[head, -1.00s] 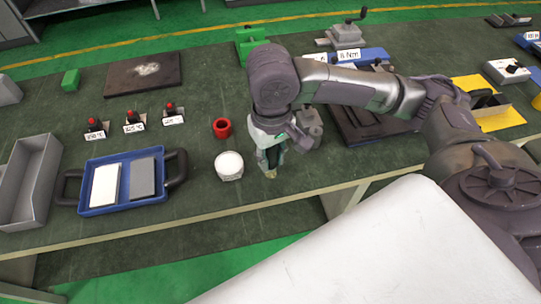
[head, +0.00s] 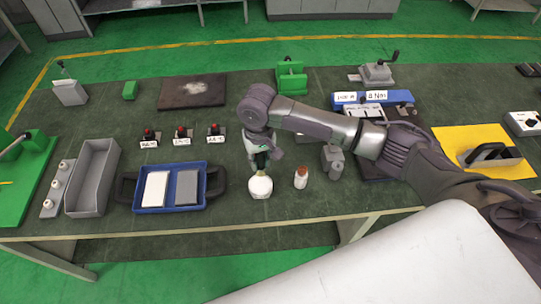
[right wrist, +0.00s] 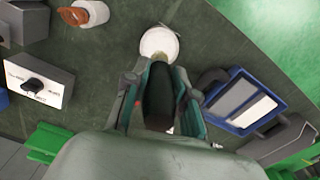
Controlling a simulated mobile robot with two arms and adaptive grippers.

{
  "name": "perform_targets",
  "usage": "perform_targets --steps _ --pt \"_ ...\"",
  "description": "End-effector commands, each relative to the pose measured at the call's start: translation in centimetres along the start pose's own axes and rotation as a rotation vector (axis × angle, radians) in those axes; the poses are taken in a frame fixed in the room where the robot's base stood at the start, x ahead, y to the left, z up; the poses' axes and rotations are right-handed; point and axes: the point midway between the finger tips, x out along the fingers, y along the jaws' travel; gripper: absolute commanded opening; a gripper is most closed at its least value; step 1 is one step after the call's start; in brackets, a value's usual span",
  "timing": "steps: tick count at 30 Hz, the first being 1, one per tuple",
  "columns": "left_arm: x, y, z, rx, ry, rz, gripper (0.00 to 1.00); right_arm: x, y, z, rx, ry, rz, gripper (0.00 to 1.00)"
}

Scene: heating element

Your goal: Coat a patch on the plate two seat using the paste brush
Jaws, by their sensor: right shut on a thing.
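My right gripper (head: 261,158) points down over a round white-topped pot (head: 260,189) near the table's front edge. It is shut on the paste brush, whose dark handle (right wrist: 158,95) shows between the fingers in the right wrist view. The pale brush tip (head: 261,172) is at the pot's top; I cannot tell if it touches. The pot also shows just beyond the fingers in the wrist view (right wrist: 159,43). A dark brown plate (head: 193,92) with a whitish smear lies at the back. Another dark plate is partly hidden behind my right arm. Neither is readable as plate two. My left gripper is out of view.
A small white jar with a brown top (head: 301,178) stands right of the pot. A blue tray (head: 209,168) with a white and a grey slab is to the left, beside a grey bin (head: 92,178). Several red-knobbed labelled blocks (head: 182,138) stand behind the tray.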

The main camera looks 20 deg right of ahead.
Motion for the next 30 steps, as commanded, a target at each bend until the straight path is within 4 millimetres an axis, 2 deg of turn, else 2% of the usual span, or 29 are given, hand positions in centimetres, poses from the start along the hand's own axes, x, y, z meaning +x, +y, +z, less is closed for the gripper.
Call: perform_targets --steps 1,2,8,14,30 --pt "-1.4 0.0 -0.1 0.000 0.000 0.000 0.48 -0.4 -0.1 -0.2 -0.002 -0.004 -0.001 0.00" --pt "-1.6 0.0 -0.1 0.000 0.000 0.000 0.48 -0.2 -0.1 -0.4 -0.003 -0.004 0.000 0.00" --pt "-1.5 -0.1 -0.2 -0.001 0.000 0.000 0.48 0.9 -0.2 -0.8 -0.011 0.000 -0.001 0.00" --pt "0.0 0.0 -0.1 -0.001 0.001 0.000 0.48 2.1 -0.2 -0.8 -0.011 0.001 -0.001 0.00" --pt "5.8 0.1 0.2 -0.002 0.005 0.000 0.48 6.5 -0.1 -0.8 -0.010 0.002 0.000 0.00"
